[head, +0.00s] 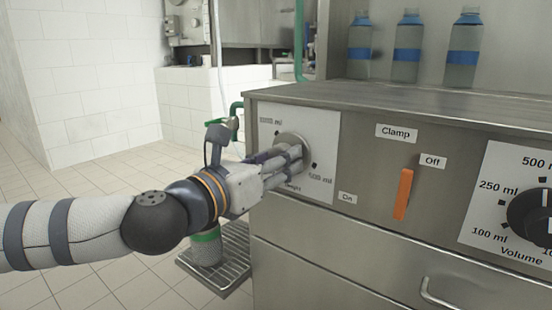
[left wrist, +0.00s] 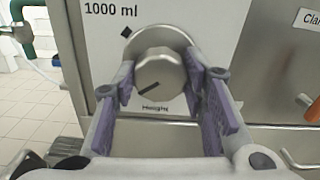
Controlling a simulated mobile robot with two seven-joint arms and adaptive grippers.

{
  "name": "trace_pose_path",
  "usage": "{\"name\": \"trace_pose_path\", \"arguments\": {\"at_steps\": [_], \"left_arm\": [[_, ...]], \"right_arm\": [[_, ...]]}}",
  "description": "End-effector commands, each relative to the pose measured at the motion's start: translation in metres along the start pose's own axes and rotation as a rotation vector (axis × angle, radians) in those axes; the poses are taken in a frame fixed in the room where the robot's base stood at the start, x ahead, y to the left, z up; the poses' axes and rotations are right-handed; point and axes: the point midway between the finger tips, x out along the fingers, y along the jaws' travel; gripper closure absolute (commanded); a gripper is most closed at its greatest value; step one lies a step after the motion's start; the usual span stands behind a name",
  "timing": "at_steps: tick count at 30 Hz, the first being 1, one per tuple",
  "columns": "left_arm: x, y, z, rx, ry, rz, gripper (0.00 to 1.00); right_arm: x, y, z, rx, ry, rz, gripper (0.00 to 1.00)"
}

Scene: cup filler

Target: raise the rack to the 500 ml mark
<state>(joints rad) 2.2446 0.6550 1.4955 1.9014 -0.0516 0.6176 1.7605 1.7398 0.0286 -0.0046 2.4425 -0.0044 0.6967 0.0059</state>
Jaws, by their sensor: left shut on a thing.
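A round metal Height knob (head: 292,140) sits on a white label plate at the left of the machine front. Its plate reads 1000 ml at upper left and 500 ml at lower right. My left gripper (head: 290,157) is shut on the knob. In the left wrist view, the purple-padded fingers (left wrist: 160,92) flank the knob (left wrist: 160,72), whose dark line points to the lower left. The 500 ml mark is hidden there. The metal grid rack (head: 238,262) is low beside the machine, with a green-banded bottle (head: 206,250) on it, partly hidden by my arm. My right gripper is not in view.
An orange Clamp lever (head: 403,194) is right of the knob, between Off and On labels. A black Volume dial (head: 532,215) is at the far right. Several blue-capped bottles (head: 407,50) stand on top. A drawer handle (head: 450,298) sticks out below.

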Motion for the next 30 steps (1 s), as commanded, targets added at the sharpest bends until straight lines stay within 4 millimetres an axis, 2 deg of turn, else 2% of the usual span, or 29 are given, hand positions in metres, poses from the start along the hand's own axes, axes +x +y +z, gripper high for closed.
{"name": "trace_pose_path", "arguments": {"at_steps": [30], "left_arm": [[0.000, -0.002, 0.001, 0.949, 0.000, 0.000, 0.89]], "right_arm": [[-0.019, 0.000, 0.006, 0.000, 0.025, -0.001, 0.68]]}}
